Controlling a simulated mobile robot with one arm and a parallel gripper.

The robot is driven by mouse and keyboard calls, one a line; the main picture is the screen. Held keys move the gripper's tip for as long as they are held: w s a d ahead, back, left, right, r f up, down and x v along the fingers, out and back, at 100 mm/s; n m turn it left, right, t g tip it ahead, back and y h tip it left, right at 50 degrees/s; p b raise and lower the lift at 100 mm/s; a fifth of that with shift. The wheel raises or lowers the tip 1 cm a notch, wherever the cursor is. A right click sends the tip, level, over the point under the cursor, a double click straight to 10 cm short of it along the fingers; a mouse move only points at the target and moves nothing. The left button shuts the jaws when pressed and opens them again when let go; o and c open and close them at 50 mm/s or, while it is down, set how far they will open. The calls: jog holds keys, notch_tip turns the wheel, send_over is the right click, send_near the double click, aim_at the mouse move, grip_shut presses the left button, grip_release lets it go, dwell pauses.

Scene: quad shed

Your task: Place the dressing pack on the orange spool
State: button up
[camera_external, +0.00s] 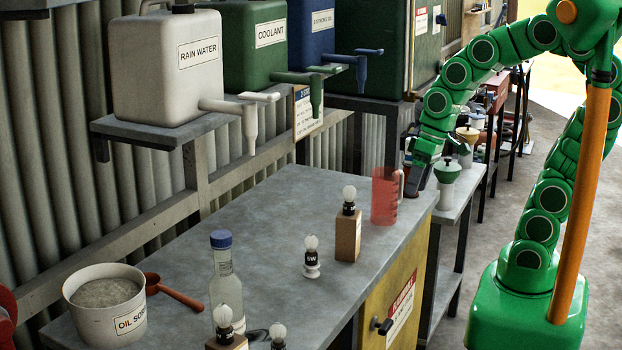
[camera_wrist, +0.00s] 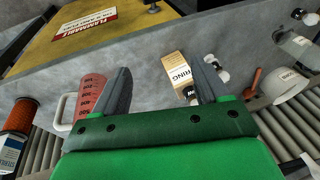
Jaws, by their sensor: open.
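An orange spool (camera_wrist: 22,117) with dark ends shows at the left edge of the wrist view. Close below it in the picture is a white item with blue print (camera_wrist: 10,150), cut off by the edge; it may be the dressing pack, but I cannot read it for sure. I cannot make out either in the external view. My gripper (camera_wrist: 163,82) is open, with nothing between its fingers, over the bench side. In the external view my gripper (camera_external: 420,182) is at the bench's far right end, beside the red jug.
A red measuring jug (camera_external: 384,196) stands near the bench edge. A cardboard box (camera_external: 347,238) with a bulb on top, a clear bottle (camera_external: 222,280) and a white tub (camera_external: 105,318) stand on the grey bench (camera_external: 260,215). The bench middle is clear.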

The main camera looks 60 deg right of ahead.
jog(key=s+d+g+h, duration=0.1)
jog(key=s+d+g, duration=0.1)
jog(key=s, duration=0.4)
jog(key=s+d+f+g+h, duration=0.1)
jog(key=s+d+g, duration=0.1)
jog(key=s+d, duration=0.2)
jog(key=s, duration=0.3)
jog(key=shift+d+h, duration=0.25)
jog(key=shift+h, duration=0.15)
